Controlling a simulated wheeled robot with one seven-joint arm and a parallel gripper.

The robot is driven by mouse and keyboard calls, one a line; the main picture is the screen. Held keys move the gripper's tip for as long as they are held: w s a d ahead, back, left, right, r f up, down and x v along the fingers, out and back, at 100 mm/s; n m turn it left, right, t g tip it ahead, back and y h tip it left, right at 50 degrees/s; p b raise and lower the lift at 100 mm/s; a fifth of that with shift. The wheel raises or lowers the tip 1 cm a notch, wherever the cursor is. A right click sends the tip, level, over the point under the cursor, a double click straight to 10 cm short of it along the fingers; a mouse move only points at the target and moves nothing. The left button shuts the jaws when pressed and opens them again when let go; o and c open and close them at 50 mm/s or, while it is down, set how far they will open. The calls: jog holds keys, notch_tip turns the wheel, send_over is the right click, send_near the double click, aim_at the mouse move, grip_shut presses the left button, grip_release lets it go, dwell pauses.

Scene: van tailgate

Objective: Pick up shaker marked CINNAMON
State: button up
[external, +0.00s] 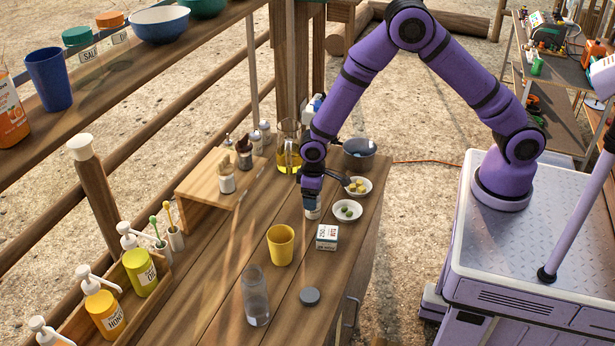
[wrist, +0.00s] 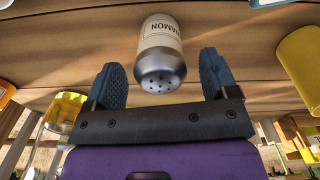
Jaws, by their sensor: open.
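The cinnamon shaker (wrist: 160,42) has a cream label with part of the word CINNAMON showing and a grey metal top with holes. In the wrist view it stands between and just beyond the two dark finger pads of my gripper (wrist: 162,82), with gaps at both sides. In the external view the shaker (external: 312,211) is mostly hidden under my gripper (external: 312,190), which points down over the table. The gripper is open, and I see no contact with the shaker.
A white box (external: 327,237), a yellow cup (external: 281,245) and small bowls (external: 347,210) stand close around the shaker. A glass jug (external: 288,147) and a dark pot (external: 359,153) are behind. A clear bottle (external: 255,296) and a dark lid (external: 309,296) are nearer the front.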

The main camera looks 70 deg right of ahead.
notch_tip(320, 180, down, 3)
jog(key=shift+r, duration=0.1)
jog(key=c, duration=1)
